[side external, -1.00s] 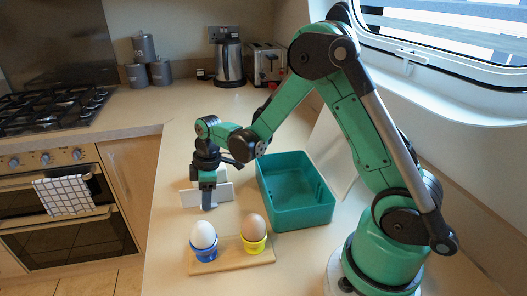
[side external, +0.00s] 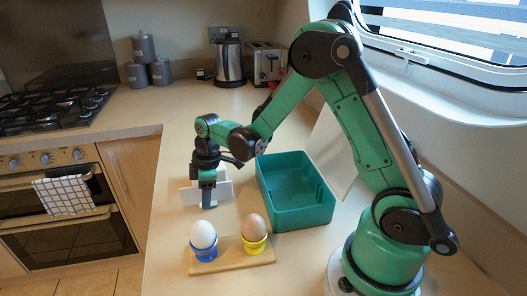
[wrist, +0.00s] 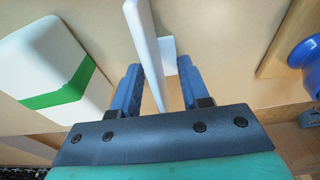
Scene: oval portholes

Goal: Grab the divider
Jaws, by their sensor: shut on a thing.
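The divider (side external: 190,197) is a thin white panel standing upright on the worktop, left of the teal bin. It also shows edge-on in the wrist view (wrist: 148,45), with a short cross piece at its side. My gripper (side external: 208,203) points down at it and is shut on it, with one blue finger on each side in the wrist view (wrist: 162,88). The fingers hide part of the panel in the side view. The divider's lower edge appears at or close to the worktop.
An open, empty teal bin (side external: 268,205) stands right of my gripper. In front, a wooden board (side external: 232,262) carries a white egg (side external: 203,235) in a blue cup and a brown egg (side external: 254,228) in a yellow cup. A white block with a green band (wrist: 52,62) lies close by.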

